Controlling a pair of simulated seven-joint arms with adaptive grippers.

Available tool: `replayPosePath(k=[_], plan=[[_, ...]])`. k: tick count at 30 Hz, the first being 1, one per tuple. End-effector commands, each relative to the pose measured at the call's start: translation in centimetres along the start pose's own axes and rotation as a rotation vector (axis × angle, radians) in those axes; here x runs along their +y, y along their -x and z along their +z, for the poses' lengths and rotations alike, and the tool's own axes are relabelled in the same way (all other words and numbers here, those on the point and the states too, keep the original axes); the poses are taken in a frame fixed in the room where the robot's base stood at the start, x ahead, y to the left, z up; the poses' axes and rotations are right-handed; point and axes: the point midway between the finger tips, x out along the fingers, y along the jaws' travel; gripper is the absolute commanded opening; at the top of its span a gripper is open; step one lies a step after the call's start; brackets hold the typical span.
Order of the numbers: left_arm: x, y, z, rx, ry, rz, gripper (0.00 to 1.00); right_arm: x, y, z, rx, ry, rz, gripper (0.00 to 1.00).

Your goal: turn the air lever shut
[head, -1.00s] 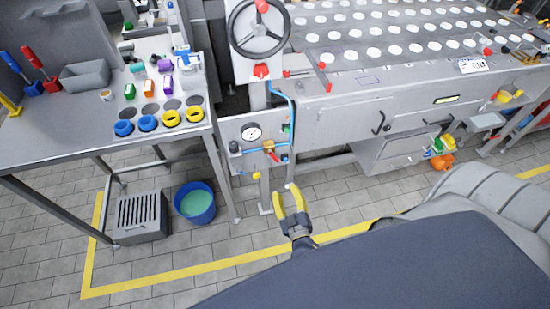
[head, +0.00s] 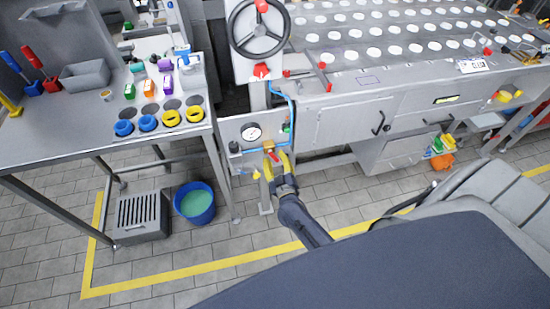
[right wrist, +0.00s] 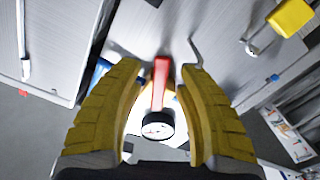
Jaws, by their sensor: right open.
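The air lever has a red handle (head: 276,156) on a brass valve (head: 269,147), low on the grey panel below the handwheel. My right gripper (head: 275,166) is open, with its yellow fingers at the lever. In the right wrist view the red handle (right wrist: 161,82) stands between the two spread fingers of the right gripper (right wrist: 160,72), with a gap on each side. I cannot tell how deep it sits between them. The valve body is mostly hidden there. My left gripper is not in view.
A round gauge (head: 251,132) sits up and left of the lever, and blue tubing (head: 292,104) runs down beside it. A yellow padlock (right wrist: 290,16) hangs close by. A blue bucket (head: 195,203) stands on the floor to the left. The floor below the panel is mostly clear.

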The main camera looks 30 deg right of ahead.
Motion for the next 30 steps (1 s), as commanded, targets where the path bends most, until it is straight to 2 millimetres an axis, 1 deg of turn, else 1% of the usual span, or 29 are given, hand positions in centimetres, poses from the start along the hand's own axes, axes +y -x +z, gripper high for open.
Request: replayPosePath(k=[5,15,24,25,30], plan=[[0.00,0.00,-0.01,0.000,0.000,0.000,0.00,0.00,-0.65,0.05,-0.001,0.001,0.000,0.36],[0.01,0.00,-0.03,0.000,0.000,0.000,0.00,0.02,-0.75,0.03,-0.001,0.001,0.000,0.37],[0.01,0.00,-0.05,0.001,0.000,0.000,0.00,0.03,-0.74,0.03,0.000,0.001,0.000,0.02],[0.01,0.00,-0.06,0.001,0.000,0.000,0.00,0.03,-0.74,0.03,0.000,0.001,0.000,0.00],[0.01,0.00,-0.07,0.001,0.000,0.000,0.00,0.02,-0.73,0.03,0.000,0.001,0.000,0.00]])
